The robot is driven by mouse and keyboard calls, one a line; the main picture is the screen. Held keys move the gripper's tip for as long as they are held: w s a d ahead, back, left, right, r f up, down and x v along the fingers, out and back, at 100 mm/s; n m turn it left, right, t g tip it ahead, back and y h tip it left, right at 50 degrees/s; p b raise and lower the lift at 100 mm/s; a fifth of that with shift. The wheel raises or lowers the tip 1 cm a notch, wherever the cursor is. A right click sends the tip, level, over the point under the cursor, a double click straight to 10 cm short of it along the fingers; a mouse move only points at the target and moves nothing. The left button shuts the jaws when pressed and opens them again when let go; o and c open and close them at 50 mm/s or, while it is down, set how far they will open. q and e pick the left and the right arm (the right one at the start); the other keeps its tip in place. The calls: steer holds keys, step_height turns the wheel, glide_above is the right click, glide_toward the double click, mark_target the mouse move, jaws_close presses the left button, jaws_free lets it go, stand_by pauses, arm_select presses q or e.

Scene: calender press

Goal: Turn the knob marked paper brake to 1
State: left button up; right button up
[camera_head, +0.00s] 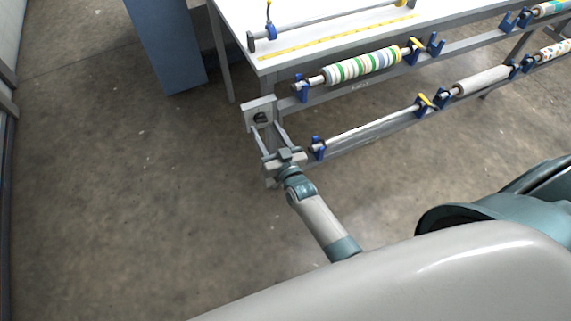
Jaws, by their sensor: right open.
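A small dark knob (260,118) sits on a light grey plate (249,112) at the left end of the roll rack. Its label and scale marks are too small to read, so its setting cannot be told. My right gripper (266,127) is open. Its two long fingers point at the plate, with the tips close to the knob on either side; whether they touch it cannot be told. My left gripper is not in view.
A white table (315,14) with a yellow ruler (330,38) stands behind the rack. A striped roll (362,66) and a bare bar (370,127) hang in blue holders to the right. A blue panel (165,45) stands at the back left. The floor at left is clear.

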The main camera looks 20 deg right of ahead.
steer(key=s+b, duration=0.3)
steer(key=s, duration=1.2)
steer(key=shift+d, duration=0.25)
steer(key=shift+f, duration=0.15)
steer(key=s+f+n+g+b, duration=0.1)
steer(key=s+f+g, duration=0.25)
steer(key=f, duration=0.75)
steer(key=s+a+f+g+y, duration=0.15)
steer(key=s+f, duration=0.35)
steer(key=f, duration=0.5)
steer(key=s+f+n+g+h+b, duration=0.1)
steer(key=s+f+g, duration=0.25)
steer(key=f, duration=0.75)
steer(key=s+d+f+g, duration=0.2)
steer(key=s+f, duration=0.4)
steer(key=s, duration=0.4)
steer(key=s+d+f+n+g, duration=0.1)
steer(key=s+d+f+g, duration=0.2)
steer(key=s+f, duration=0.3)
steer(key=s+d+f+g+h+b, duration=0.1)
steer(key=s+f, duration=0.5)
steer(key=s, duration=0.8)
steer(key=shift+d+f+n+g, duration=0.25)
steer(key=shift+d+n+g, duration=0.15)
steer(key=shift+d+g, duration=0.65)
steer(key=shift+w+a, duration=0.1)
steer(key=shift+a, duration=0.15)
